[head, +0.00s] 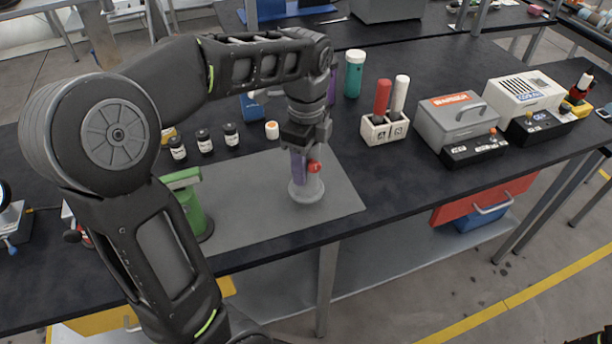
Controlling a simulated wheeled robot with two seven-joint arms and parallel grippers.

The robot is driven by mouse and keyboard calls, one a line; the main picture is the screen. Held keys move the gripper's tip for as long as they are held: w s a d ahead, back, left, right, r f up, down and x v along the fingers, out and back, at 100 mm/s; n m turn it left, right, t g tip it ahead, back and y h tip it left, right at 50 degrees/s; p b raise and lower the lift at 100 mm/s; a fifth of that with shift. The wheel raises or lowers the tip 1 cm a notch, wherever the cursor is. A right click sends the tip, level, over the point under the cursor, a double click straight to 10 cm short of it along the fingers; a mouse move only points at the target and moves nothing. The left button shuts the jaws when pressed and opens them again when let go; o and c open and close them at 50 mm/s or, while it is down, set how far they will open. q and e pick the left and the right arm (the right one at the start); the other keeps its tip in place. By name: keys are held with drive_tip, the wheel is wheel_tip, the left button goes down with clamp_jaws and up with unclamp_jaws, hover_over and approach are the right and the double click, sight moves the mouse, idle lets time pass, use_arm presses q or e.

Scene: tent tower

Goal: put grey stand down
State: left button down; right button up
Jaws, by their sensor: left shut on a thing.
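My left gripper (306,150) points down over the grey mat and is shut on the grey stand (306,190). The stand is upright, with a round grey base, a purplish part above it and a red knob (314,167) at its side. Its top is hidden by my gripper. The base appears at or just above the grey mat (262,222), near its right part; I cannot tell whether it touches.
A green stand (192,212) is at the mat's left edge. Several small dark jars (204,141) stand behind the mat. A white holder (383,130) with red and white tubes, a teal bottle (355,73) and a grey box (455,122) are to the right. The mat's right front is bare.

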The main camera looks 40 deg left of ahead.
use_arm(q)
drive_tip(key=shift+f, duration=1.85)
drive_tip(key=shift+f, duration=0.1)
drive_tip(key=c, duration=0.7)
unclamp_jaws()
drive_tip(key=shift+o, duration=0.2)
